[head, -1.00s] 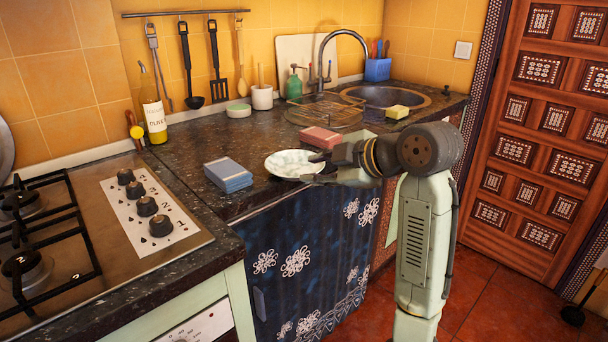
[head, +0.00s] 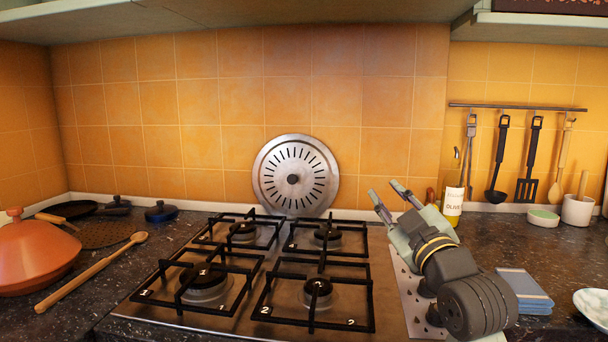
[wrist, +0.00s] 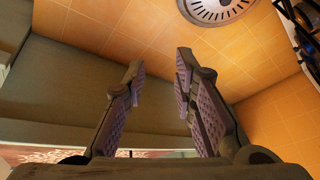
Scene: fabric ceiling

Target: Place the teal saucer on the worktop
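A pale saucer with faint teal-green marking (head: 593,306) lies on the dark speckled worktop (head: 500,237), right of the hob. The right edge of the head view cuts it off, and it is out of the wrist view. My gripper (head: 388,194) is raised over the right side of the hob, well to the left of the saucer and apart from it. Its two fingers stand apart with nothing between them, as the wrist view also shows (wrist: 160,72).
A blue box-like item (head: 524,290) lies between the hob (head: 270,275) and the saucer. An olive oil bottle (head: 453,200), a green-topped tub (head: 543,217) and a utensil crock (head: 577,210) stand behind. An orange tagine (head: 35,258) and wooden spoon (head: 92,272) are left.

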